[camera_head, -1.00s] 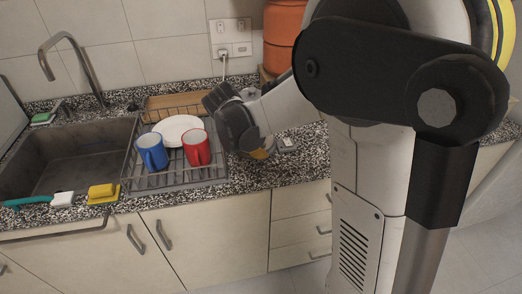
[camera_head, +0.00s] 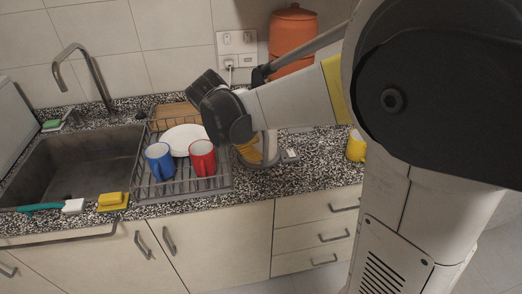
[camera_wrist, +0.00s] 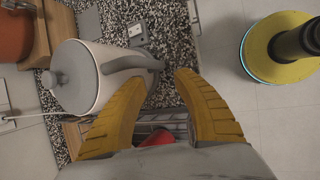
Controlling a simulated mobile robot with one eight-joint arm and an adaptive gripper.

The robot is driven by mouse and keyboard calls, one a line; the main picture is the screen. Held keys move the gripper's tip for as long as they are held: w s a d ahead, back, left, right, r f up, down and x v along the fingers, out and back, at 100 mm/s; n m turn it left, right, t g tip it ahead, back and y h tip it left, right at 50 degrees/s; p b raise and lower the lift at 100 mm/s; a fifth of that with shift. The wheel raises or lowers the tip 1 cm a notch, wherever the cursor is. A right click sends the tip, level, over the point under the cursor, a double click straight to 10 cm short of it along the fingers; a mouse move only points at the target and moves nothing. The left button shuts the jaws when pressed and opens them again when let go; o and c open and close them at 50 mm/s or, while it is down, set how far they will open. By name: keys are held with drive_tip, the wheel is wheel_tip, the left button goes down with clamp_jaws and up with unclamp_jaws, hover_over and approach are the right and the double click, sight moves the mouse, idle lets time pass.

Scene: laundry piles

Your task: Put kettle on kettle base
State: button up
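The white kettle (camera_wrist: 78,85) with a grey lid and dark grey handle (camera_wrist: 128,63) stands on the counter in the wrist view. In the head view it is mostly hidden by my gripper (camera_head: 252,150). My gripper (camera_wrist: 162,74) is open, its two yellow fingers pointing toward the handle. The handle's outer end lies near the fingertips; I cannot tell whether they touch. A small grey device (camera_wrist: 138,32) lies beside the kettle; it also shows in the head view (camera_head: 290,155). I cannot tell whether it is the kettle base.
A dish rack (camera_head: 150,190) with a blue mug (camera_head: 159,160), a red mug (camera_head: 203,157) and a white plate (camera_head: 184,138) stands left of my gripper. A yellow mug (camera_head: 356,147) is to the right. An orange pot (camera_head: 292,35) stands behind.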

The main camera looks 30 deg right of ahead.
drive_tip(key=s+a+r+m+t+y, duration=0.2)
drive_tip(key=s+a+m, duration=0.1)
drive_tip(key=s+m, duration=0.4)
drive_tip(key=s+a+r+m+t+y, duration=0.2)
drive_tip(key=s+a+m+t+y, duration=0.1)
drive_tip(key=s+m, duration=0.4)
drive_tip(key=s+a, duration=0.1)
drive_tip(key=s, duration=0.1)
drive_tip(key=shift+s+a+y, duration=0.25)
drive_tip(key=shift+s+y, duration=0.05)
drive_tip(key=shift+d, duration=0.1)
